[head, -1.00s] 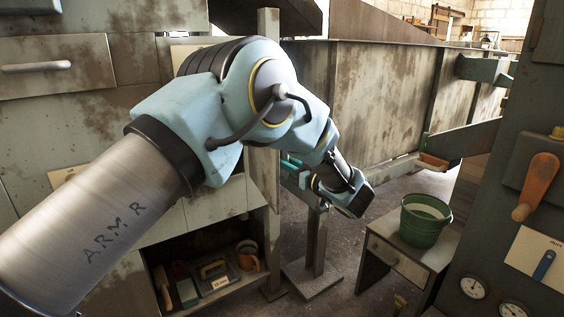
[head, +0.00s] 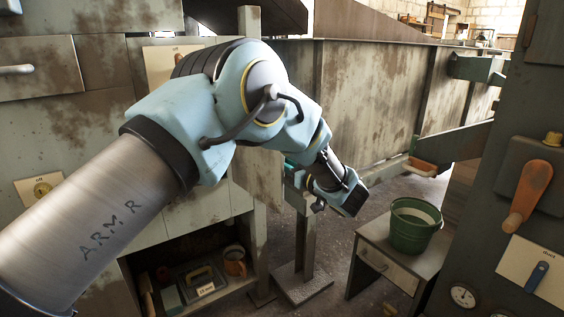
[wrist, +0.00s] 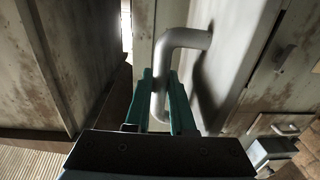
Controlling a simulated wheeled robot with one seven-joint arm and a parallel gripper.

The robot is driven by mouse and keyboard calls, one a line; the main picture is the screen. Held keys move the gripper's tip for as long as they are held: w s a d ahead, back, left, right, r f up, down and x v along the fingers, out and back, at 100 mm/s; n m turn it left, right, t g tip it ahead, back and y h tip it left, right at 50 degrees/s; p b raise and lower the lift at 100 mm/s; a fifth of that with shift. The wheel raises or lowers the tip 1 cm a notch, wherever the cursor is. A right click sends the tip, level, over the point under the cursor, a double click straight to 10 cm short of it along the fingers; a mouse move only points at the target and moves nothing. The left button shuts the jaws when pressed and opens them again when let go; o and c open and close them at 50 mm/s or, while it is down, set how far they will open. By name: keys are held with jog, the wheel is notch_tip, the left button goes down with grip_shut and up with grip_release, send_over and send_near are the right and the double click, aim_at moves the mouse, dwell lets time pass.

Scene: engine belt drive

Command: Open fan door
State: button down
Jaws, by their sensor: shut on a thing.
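My gripper (wrist: 163,95) has its two teal fingers closed around a bent grey metal handle (wrist: 160,92) in the wrist view. The handle curves from between the fingers to a pale panel (wrist: 228,55) on the right, which looks like the fan door. In the head view my gripper (head: 293,172) is partly hidden behind my wrist. A stained panel (head: 262,180), apparently the same door, stands at an angle beside it. The handle is hidden there, and how far the door stands open is hard to tell.
A green bucket (head: 413,236) stands on a small drawer table (head: 375,258) to the right. A post on a flat foot (head: 302,286) stands below my gripper. An open shelf (head: 228,287) holds a mug and boxes. A panel with an orange lever (head: 528,195) is at far right.

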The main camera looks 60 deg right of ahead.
jog(key=c, duration=1)
grip_release()
jog(key=shift+r, duration=0.1)
jog(key=shift+c, duration=0.2)
jog(key=v, duration=1)
jog(key=shift+s+a+b, duration=0.15)
jog(key=shift+s+b, duration=0.15)
jog(key=shift+s, duration=0.1)
